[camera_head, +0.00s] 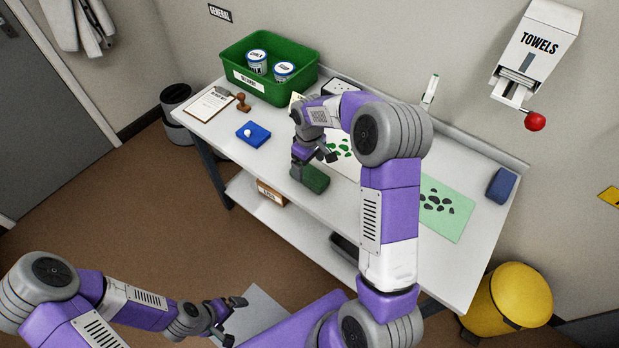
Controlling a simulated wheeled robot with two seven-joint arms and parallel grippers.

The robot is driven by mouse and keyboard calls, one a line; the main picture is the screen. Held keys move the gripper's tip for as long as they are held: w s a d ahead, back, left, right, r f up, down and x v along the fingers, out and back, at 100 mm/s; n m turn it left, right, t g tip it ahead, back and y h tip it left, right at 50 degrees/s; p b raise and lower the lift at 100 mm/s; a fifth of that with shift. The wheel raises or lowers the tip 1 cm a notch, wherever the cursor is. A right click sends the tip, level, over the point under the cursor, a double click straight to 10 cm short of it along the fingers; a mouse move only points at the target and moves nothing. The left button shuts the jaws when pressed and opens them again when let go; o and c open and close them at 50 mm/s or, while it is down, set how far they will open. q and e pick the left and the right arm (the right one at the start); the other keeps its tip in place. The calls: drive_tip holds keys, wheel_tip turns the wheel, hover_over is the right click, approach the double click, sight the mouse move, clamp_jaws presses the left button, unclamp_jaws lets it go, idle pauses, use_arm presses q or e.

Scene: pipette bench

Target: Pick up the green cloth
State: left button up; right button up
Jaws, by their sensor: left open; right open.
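The green cloth (316,181) is a small dark green folded block on the white bench top, near its front edge. My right gripper (302,170) is over the bench, pointing down at the left end of the cloth. It is open, and I cannot tell whether its fingers touch the cloth. My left gripper (232,320) is open and empty, low in front of the bench and well away from the cloth.
A green bin (264,92) with two labelled tubs stands at the back left of the bench (215,140). A blue box (253,133), clipboard (209,103) and stamp (242,102) lie nearby. A green mat (455,218) with dark pieces and a blue folded block (501,185) are at the right.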

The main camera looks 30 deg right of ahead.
sight(310, 173)
drive_tip(key=f, duration=0.2)
drive_tip(key=f+b, duration=0.1)
drive_tip(key=f, duration=0.2)
drive_tip(key=shift+w+d+f, duration=0.1)
drive_tip(key=shift+d+f, duration=0.1)
drive_tip(key=shift+f, duration=0.05)
drive_tip(key=shift+r, duration=0.1)
drive_tip(key=shift+c, duration=0.2)
drive_tip(key=c, duration=1)
